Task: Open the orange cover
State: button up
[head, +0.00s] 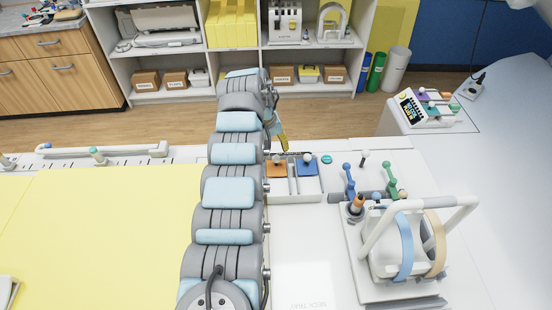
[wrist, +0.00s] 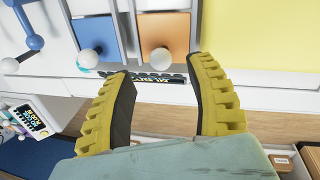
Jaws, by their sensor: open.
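The orange cover (head: 276,169) lies in a white tray-like unit on the bench, beside a blue cover (head: 307,168). In the wrist view the orange cover (wrist: 165,32) is at the top centre, with a round white knob (wrist: 161,60) at its near end. My gripper (head: 284,148) is by the orange cover's far edge in the head view. In the wrist view my gripper (wrist: 161,78) has its two yellow fingers spread wide and nothing between them. The knob appears just beyond the fingertips, roughly midway between them. Any contact cannot be told. The orange cover looks closed.
The blue cover's white knob (wrist: 88,59) is left of my fingers in the wrist view. A dark lettered strip (wrist: 160,77) runs along the edge. Blue and green posts and a white head coil (head: 408,245) stand to the right. A yellow mat (head: 100,240) lies left.

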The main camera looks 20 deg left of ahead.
aim_at(275, 157)
jog(key=shift+w+d+f+b, duration=0.1)
jog(key=shift+f+b, duration=0.15)
jog(key=shift+f, duration=0.55)
jog(key=shift+w+d+f+b, duration=0.15)
jog(key=shift+f+b, duration=0.15)
jog(key=shift+f, duration=0.5)
jog(key=shift+w+d+f+b, duration=0.1)
jog(key=shift+f+b, duration=0.15)
jog(key=shift+f, duration=0.55)
grip_shut()
